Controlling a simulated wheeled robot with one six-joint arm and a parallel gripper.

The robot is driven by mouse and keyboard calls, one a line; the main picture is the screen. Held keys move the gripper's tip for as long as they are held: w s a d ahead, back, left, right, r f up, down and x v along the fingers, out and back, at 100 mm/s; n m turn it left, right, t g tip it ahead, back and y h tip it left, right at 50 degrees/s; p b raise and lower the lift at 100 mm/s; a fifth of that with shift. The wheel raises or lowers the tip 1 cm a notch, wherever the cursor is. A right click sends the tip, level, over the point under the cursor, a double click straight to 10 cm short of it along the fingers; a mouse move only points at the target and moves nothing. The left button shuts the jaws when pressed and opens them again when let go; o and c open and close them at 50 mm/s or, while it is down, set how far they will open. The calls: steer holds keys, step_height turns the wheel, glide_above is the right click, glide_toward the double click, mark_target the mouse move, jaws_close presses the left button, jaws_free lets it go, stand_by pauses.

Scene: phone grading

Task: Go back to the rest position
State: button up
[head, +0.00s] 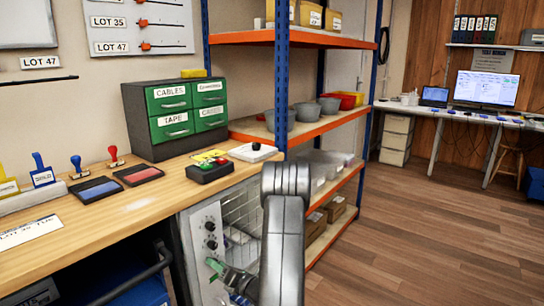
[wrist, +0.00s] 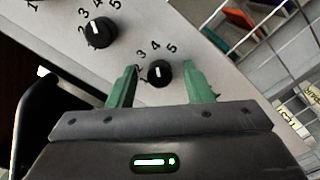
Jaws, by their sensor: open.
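My gripper (wrist: 159,80) is open in the wrist view, its two green fingers apart on either side of a black dial knob (wrist: 158,73) on a pale panel. I cannot tell whether the fingers touch the knob. A second black knob (wrist: 99,32) sits up and left of it, with numbers around both. In the head view my gripper (head: 212,270) is low in front of the panel (head: 206,213), below the bench, partly hidden by my own grey arm.
The wooden bench (head: 130,215) is at left, with a green-drawer cabinet (head: 176,112), stamps and ink pads (head: 97,189). A wire mesh (head: 243,215) adjoins the panel. An orange-and-blue shelf rack (head: 281,80) stands behind my arm. Open wooden floor (head: 420,235) lies at right.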

steer(key=n+b, duration=0.8)
steer(key=n, duration=0.6)
steer(key=shift+g, duration=0.4)
steer(key=shift+s+r, duration=0.1)
